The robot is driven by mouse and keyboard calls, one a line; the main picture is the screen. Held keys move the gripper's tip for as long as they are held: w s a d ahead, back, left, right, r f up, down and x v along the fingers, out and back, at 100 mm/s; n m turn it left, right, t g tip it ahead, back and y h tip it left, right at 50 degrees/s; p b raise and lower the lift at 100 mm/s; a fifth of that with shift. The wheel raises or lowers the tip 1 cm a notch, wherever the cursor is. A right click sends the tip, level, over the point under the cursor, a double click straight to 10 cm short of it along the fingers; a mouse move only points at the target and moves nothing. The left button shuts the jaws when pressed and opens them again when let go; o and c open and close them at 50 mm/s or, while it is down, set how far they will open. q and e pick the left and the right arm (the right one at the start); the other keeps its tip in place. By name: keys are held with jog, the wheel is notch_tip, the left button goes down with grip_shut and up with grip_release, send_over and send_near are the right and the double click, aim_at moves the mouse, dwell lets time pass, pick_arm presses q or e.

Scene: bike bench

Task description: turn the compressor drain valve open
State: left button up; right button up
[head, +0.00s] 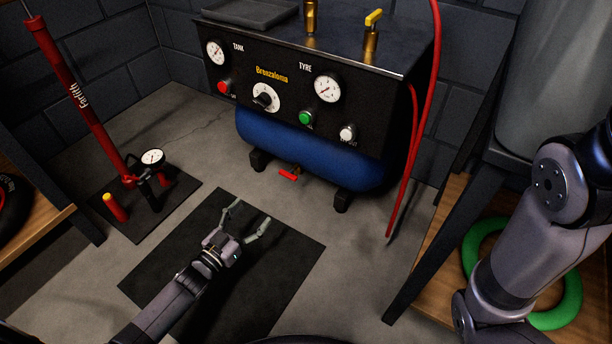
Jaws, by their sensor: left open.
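The compressor has a black control panel (285,89) on top of a blue tank (305,150). The drain valve (290,174), with a small red handle, sits under the tank near its middle. Its handle points to the left and slightly downward in the picture. My left gripper (249,214) is open and empty over the dark mat, in front of and below the valve, apart from it. My right arm comes in at the right edge; its gripper is outside the view.
A dark mat (290,275) lies on the floor before the compressor. A red floor pump (72,85) stands at the left. A red hose (408,150) hangs at the compressor's right. A bench with a green ring (568,300) is at the right.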

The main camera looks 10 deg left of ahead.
aim_at(286, 176)
pick_arm(q)
jog(key=b+x, duration=1)
jog(key=x, duration=0.6)
jog(key=shift+w+d+f, duration=0.15)
jog(key=shift+w, duration=0.25)
jog(key=shift+w+d, duration=0.15)
jog(key=shift+w, duration=0.3)
jog(key=shift+c, duration=0.4)
jog(key=c, duration=1.1)
